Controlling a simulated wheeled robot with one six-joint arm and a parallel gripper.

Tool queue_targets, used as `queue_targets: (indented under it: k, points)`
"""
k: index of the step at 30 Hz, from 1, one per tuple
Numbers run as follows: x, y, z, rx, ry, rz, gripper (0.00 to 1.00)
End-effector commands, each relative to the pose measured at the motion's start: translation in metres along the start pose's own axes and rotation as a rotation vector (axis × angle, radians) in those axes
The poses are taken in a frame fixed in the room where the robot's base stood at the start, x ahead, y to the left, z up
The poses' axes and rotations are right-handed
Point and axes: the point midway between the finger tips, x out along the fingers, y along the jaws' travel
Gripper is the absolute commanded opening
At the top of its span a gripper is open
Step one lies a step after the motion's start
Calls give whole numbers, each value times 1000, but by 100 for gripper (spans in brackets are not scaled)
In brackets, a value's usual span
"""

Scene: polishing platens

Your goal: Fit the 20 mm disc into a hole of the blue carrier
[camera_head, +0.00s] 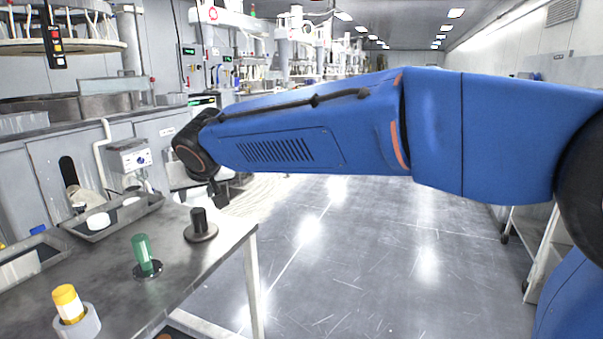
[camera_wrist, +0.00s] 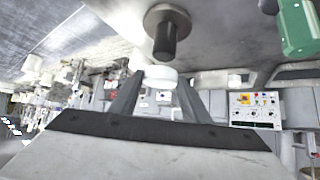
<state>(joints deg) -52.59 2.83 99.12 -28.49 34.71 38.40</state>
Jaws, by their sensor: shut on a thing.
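My gripper (camera_wrist: 160,88) has its two dark fingers close on either side of a small white round piece (camera_wrist: 160,72), which appears held at the fingertips. It looks like the disc, but its size cannot be read. In the head view my gripper (camera_head: 218,193) is small and dark, above the far right end of the bench; the held piece cannot be made out there. I cannot identify the blue carrier or its holes in either view.
A dark post on a round base (camera_head: 201,226), a green-handled tool (camera_head: 143,254) and a yellow-topped bottle in a grey ring (camera_head: 70,306) stand on the bench (camera_head: 190,271). Trays with white pieces (camera_head: 149,210) lie behind. Open floor lies to the right.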

Motion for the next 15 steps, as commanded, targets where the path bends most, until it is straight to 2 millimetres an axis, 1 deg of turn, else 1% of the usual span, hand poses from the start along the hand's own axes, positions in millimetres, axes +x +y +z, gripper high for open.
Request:
queue_targets:
  k: [15]
  points:
    - [-14, 0, -16, 0, 1, 0, 20]
